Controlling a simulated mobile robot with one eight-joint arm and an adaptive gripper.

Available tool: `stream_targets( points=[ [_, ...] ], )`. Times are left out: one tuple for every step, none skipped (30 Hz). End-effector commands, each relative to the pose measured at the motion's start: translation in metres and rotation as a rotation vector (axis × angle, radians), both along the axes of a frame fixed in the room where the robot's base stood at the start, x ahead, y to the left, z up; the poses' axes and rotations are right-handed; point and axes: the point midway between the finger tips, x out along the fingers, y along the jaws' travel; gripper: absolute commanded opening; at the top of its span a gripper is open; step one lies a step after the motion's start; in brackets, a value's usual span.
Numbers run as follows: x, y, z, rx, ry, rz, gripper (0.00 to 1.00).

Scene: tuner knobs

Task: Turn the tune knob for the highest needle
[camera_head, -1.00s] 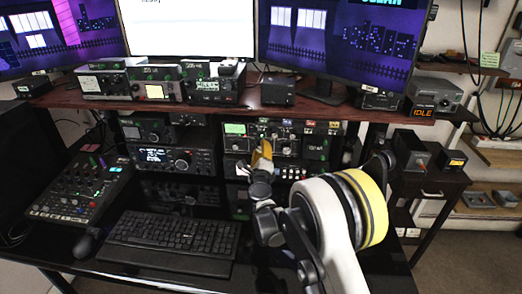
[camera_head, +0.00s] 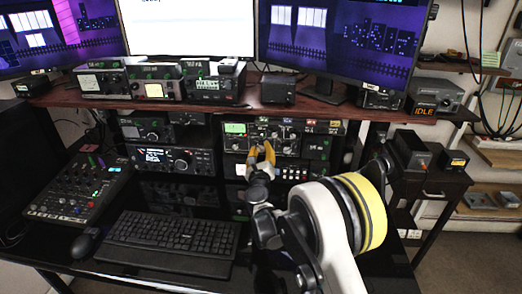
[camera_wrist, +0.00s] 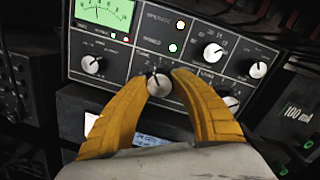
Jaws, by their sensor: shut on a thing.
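The tuner (camera_head: 290,140) is a dark panel with knobs under the shelf, and its lit green meter (camera_head: 235,128) is at its upper left. In the wrist view the meter (camera_wrist: 104,12) is cut by the top edge, and I cannot make out its needle. My gripper (camera_wrist: 160,84) has its yellow fingers shut on a silver knob (camera_wrist: 158,85) at the panel's lower middle.
Other knobs are close by: one on the left (camera_wrist: 92,64), one at upper right (camera_wrist: 213,53) and one at right (camera_wrist: 258,70). Another is partly behind the right finger. A keyboard (camera_head: 170,235) lies on the desk below, and the wooden shelf (camera_head: 215,106) runs above.

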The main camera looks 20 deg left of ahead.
Motion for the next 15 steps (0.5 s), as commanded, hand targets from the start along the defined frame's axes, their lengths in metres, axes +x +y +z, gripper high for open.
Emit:
stream_targets(
  points=[
    [0.0004, -0.0006, -0.0001, 0.004, 0.0, -0.002, 0.0],
    [0.0004, -0.0006, -0.0001, 0.006, 0.001, -0.001, 0.0],
    [0.0004, -0.0007, 0.0001, 0.009, 0.002, -0.001, 0.0],
    [0.0004, -0.0007, 0.0001, 0.009, 0.002, -0.001, 0.0],
    [0.0004, -0.0007, 0.0001, 0.01, 0.002, -0.001, 0.0],
    [0.0004, -0.0007, 0.0001, 0.01, 0.002, -0.001, 0.0],
    [0.0004, -0.0007, 0.0001, 0.01, 0.002, -0.001, 0.0],
    [0.0005, -0.0007, 0.0001, 0.01, 0.002, -0.001, 0.0],
    [0.0005, -0.0008, 0.0, 0.01, 0.002, -0.001, 0.0],
    [0.0005, -0.0008, 0.0, 0.01, 0.002, -0.001, 0.0],
    [0.0005, -0.0008, 0.0, 0.01, 0.002, -0.001, 0.0],
    [0.0005, -0.0008, 0.0, 0.01, 0.002, -0.001, 0.0],
    [0.0005, -0.0008, 0.0, 0.01, 0.002, -0.001, 0.0],
    [0.0006, -0.0008, 0.0001, 0.009, 0.002, -0.001, 0.38],
    [0.0005, -0.0008, 0.0, 0.009, 0.002, -0.001, 0.5]
  ],
)
